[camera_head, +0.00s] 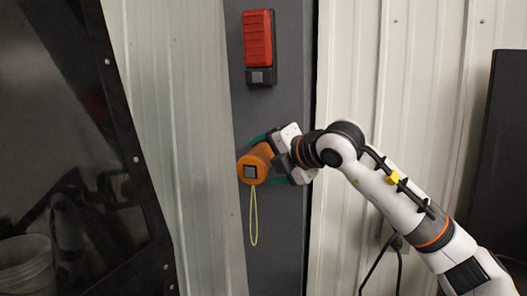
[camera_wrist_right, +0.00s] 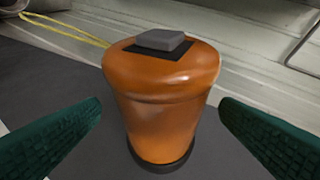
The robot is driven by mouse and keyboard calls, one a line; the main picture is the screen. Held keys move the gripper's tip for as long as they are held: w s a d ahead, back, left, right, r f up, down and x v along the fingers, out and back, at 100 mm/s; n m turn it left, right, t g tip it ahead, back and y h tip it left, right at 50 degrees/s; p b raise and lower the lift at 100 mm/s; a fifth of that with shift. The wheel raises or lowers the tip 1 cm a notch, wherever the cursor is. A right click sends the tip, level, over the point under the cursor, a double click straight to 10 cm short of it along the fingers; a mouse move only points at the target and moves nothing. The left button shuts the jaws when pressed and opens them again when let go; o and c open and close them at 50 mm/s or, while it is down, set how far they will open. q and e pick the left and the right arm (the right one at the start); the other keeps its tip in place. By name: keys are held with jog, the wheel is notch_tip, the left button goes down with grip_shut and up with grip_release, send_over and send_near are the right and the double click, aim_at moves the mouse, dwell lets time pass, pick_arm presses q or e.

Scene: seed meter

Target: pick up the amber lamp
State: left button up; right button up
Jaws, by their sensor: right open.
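The amber lamp (camera_head: 258,161) is on the dark grey post, an orange rounded body with a grey square button and a yellow cord loop (camera_head: 253,217) hanging below it. My right gripper (camera_head: 267,160) is at the lamp, reaching in from the right. In the right wrist view the lamp (camera_wrist_right: 162,95) stands between two green-padded fingers (camera_wrist_right: 160,130), with a visible gap on each side. The right gripper is open and holds nothing. The lamp's dark base meets the grey surface. My left gripper does not show.
A red device with a dark lower end (camera_head: 258,45) is on the same grey post (camera_head: 290,100), above the lamp. Pale ribbed wall panels (camera_head: 180,120) flank the post. A dark framed panel (camera_head: 120,130) is at left, a pale bucket (camera_head: 25,265) at lower left.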

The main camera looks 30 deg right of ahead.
aim_at(269, 158)
jog(key=p+x, duration=0.1)
jog(key=x, duration=0.2)
jog(key=shift+w+d+r+p, duration=0.1)
jog(key=shift+w+p, duration=0.2)
jog(key=shift+w, duration=0.2)
jog(key=shift+s, duration=0.1)
jog(key=c, duration=1.2)
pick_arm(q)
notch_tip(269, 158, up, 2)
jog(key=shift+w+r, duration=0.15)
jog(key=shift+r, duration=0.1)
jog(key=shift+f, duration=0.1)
pick_arm(e)
jog(key=shift+s, duration=0.1)
